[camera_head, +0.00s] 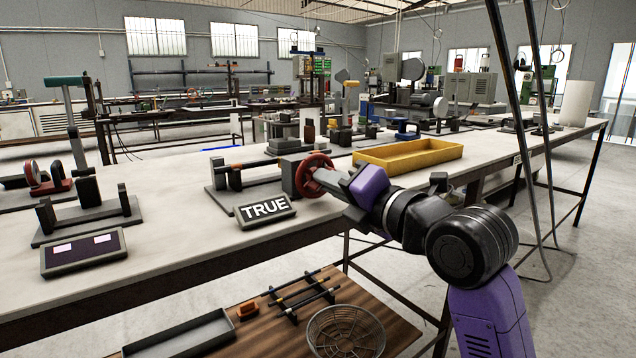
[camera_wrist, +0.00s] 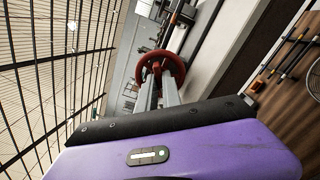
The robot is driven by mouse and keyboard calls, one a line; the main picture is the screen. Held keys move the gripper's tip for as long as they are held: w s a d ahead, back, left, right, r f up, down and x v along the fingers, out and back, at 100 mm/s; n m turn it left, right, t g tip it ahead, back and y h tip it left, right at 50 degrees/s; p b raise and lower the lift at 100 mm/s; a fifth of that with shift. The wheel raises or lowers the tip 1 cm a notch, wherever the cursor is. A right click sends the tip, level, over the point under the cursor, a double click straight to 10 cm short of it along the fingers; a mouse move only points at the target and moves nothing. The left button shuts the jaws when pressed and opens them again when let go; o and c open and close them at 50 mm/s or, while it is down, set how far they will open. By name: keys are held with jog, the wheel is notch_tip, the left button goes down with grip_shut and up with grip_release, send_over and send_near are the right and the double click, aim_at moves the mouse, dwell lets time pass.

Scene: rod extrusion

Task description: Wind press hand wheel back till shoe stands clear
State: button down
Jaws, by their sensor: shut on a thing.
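The press (camera_head: 292,177) stands near the front edge of the long bench, with a grey block at its right end. Its red hand wheel (camera_head: 301,176) faces right, toward my arm. A dark rod (camera_head: 258,163) runs left from the block to upright stops (camera_head: 235,177) on the base plate. I cannot tell which part is the shoe, or its gap. My gripper (camera_head: 318,176) is at the wheel, shut on it. In the wrist view both grey fingers of my gripper (camera_wrist: 158,88) reach the red wheel (camera_wrist: 179,66); the exact contact is too small to see.
A sign reading TRUE (camera_head: 265,211) stands just in front of the press. A yellow tray (camera_head: 408,157) lies behind my forearm. Another fixture (camera_head: 88,212) with a dark panel (camera_head: 84,252) stands at left. A lower wooden shelf holds a wire basket (camera_head: 345,332) and a rod rack (camera_head: 298,296).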

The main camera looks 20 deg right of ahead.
jog(key=shift+n+b, duration=0.4)
jog(key=shift+n, duration=0.1)
jog(key=shift+f, duration=0.1)
jog(key=shift+n+b, duration=0.95)
jog(key=shift+n, duration=0.05)
jog(key=c, duration=1.4)
grip_release()
jog(key=shift+c, duration=0.2)
